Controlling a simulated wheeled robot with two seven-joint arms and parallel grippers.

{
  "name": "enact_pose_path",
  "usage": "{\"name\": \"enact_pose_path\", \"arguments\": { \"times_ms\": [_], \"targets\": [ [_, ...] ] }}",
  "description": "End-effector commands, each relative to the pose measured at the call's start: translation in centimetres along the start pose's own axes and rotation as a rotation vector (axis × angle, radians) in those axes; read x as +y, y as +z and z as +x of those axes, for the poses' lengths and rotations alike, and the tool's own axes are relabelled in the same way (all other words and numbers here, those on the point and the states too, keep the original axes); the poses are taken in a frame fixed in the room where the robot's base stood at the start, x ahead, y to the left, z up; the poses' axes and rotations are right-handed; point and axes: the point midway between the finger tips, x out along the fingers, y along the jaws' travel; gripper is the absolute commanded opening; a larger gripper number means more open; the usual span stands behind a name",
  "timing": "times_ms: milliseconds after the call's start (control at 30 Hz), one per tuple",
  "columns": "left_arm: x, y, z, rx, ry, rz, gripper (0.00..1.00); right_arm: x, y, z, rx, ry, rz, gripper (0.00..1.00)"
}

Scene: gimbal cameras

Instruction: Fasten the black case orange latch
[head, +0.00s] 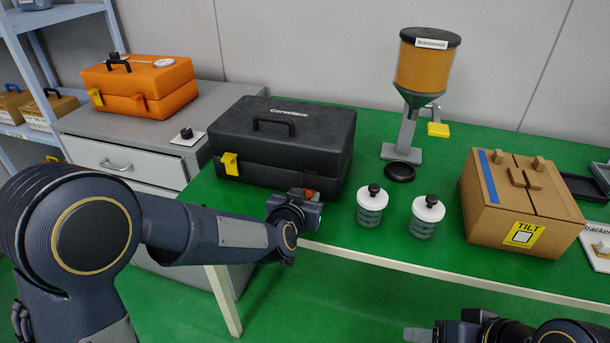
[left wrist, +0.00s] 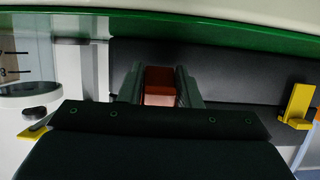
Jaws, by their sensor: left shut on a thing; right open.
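The black case (head: 262,150) stands on the green table, its lid down, with a handle on top. Its orange latch (head: 310,193) is at the front right, mostly hidden by my left gripper (head: 306,197) in the head view. In the left wrist view the orange-red latch (left wrist: 160,79) sits between the two fingers of the left gripper (left wrist: 160,92), which is shut on it. The case's yellow latch (head: 230,164) is at the front left and also shows in the left wrist view (left wrist: 297,104). My right gripper (head: 432,334) is open at the bottom edge, away from the case.
Two white-lidded jars (head: 372,203) (head: 426,214) stand right of the case. Behind them are a hopper (head: 424,70) on a stand and a black disc (head: 400,172). A cardboard box (head: 490,215) is further right. An orange case (head: 165,84) sits on the grey cabinet (head: 90,124).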

Motion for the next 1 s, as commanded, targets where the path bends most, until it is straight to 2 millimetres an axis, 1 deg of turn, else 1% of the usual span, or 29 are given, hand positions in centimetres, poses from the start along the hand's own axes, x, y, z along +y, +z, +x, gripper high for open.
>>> {"name": "enact_pose_path", "arguments": {
  "times_ms": [33,500,700,800,1000],
  "targets": [
    [0.1,-1.6,-0.6,-0.045,0.001,0.002,0.08,-1.3,-1.4,-2.8,0.000,0.000,0.000,0.59],
    [0.1,-2.9,-0.5,-0.410,0.000,0.004,0.08,-6.8,-7.5,-14.9,0.000,0.000,0.000,0.59],
    [0.0,-3.1,-0.2,-0.543,-0.001,0.005,0.08,-8.6,-9.5,-18.8,0.000,0.000,0.000,0.59],
    [0.0,-3.1,-0.1,-0.598,-0.001,0.004,0.08,-9.3,-10.2,-20.3,0.000,0.000,0.000,0.59],
    [0.0,-3.0,0.2,-0.679,-0.001,0.002,0.08,-10.2,-11.3,-22.3,0.000,0.000,0.000,0.59]
  ]
}}
